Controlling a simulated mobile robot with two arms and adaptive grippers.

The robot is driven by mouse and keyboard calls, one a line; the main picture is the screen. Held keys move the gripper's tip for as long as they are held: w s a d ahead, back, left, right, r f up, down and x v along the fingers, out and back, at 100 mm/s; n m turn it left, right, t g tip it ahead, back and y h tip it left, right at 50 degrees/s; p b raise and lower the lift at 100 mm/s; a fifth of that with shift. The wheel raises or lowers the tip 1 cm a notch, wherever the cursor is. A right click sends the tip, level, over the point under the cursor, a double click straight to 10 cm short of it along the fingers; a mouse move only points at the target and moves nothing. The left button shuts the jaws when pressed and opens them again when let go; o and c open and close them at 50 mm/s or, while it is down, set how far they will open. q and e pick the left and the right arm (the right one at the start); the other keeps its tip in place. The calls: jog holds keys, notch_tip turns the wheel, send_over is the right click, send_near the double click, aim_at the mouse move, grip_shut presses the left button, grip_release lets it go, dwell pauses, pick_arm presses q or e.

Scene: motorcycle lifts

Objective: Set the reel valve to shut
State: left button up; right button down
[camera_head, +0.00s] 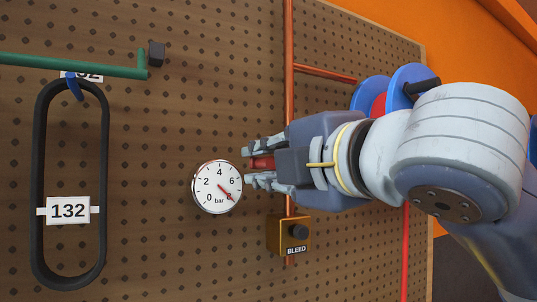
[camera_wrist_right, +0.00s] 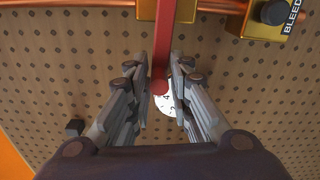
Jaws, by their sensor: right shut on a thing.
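The valve's red lever (camera_wrist_right: 164,48) shows in the right wrist view, running down from a brass-coloured body (camera_wrist_right: 147,10) on the pipe and roughly square to that pipe. Its rounded end lies between the fingers of my right gripper (camera_wrist_right: 158,88). In the head view my right gripper (camera_head: 258,165) reaches in from the right and is shut on the lever, of which a short red piece (camera_head: 263,162) shows between the fingers. The hand hides the valve body there. My left gripper is in neither view.
A round pressure gauge (camera_head: 217,187) sits just left of the fingertips. A yellow BLEED box (camera_head: 288,234) with a black knob is below the hand. A copper pipe (camera_head: 289,60) runs up the pegboard. A blue and red reel (camera_head: 408,80) is behind my arm. A black belt (camera_head: 40,180) hangs left.

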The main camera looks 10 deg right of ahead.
jog(key=shift+s+d+r+n, duration=0.1)
jog(key=shift+r+n, duration=0.1)
jog(key=shift+n, duration=0.2)
jog(key=shift+f, duration=0.1)
jog(key=c, duration=1.6)
grip_release()
jog(key=shift+o, duration=0.2)
jog(key=shift+f, duration=0.25)
jog(key=v, duration=1.2)
